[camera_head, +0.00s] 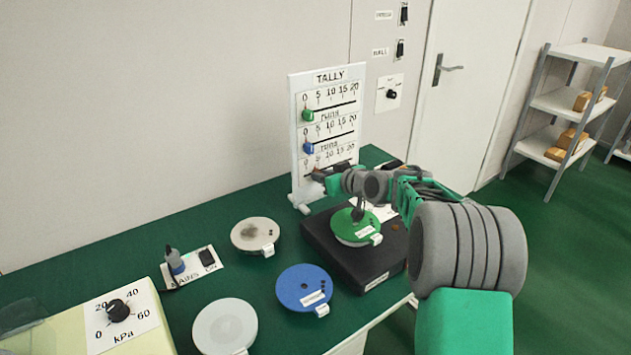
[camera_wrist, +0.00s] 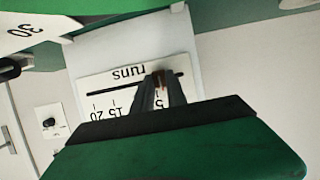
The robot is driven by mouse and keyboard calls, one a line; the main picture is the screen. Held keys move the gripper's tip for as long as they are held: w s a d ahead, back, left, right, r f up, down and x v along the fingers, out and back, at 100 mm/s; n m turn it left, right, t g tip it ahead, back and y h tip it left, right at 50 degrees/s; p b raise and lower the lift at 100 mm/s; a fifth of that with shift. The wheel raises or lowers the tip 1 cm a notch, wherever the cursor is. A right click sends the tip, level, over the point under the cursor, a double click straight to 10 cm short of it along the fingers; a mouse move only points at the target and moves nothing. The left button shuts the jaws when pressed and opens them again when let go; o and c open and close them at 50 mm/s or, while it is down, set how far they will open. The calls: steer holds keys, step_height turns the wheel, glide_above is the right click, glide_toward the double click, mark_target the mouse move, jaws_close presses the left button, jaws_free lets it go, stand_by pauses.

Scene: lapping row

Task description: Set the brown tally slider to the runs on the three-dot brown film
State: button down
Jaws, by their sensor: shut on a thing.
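The white tally board (camera_head: 297,140) stands upright at the back of the bench, with three scales running 0 to 20. The green slider (camera_head: 308,115) and blue slider (camera_head: 308,147) sit at the 0 end of the upper scales. My gripper (camera_wrist: 160,95) is shut on the brown slider (camera_wrist: 158,76) on the lowest scale, labelled "runs". The wrist view is upside down; the slider shows near the 5, but the fingers hide part of the scale. I see no disc that is clearly brown.
A green dotted disc (camera_head: 352,224) lies on a black block (camera_head: 330,252) below my arm. A blue dotted disc (camera_head: 300,285), a grey disc (camera_head: 250,232) and a pale disc (camera_head: 225,322) lie on the green bench. A dial (camera_head: 118,310) is front left.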

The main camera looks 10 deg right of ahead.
steer(key=shift+w+d, duration=0.25)
steer(key=shift+d, duration=0.3)
steer(key=c, duration=1.3)
jaws_free()
steer(key=v, duration=0.7)
steer(key=shift+s+d+r, duration=0.1)
steer(key=shift+s+d, duration=0.05)
steer(key=shift+s, duration=0.2)
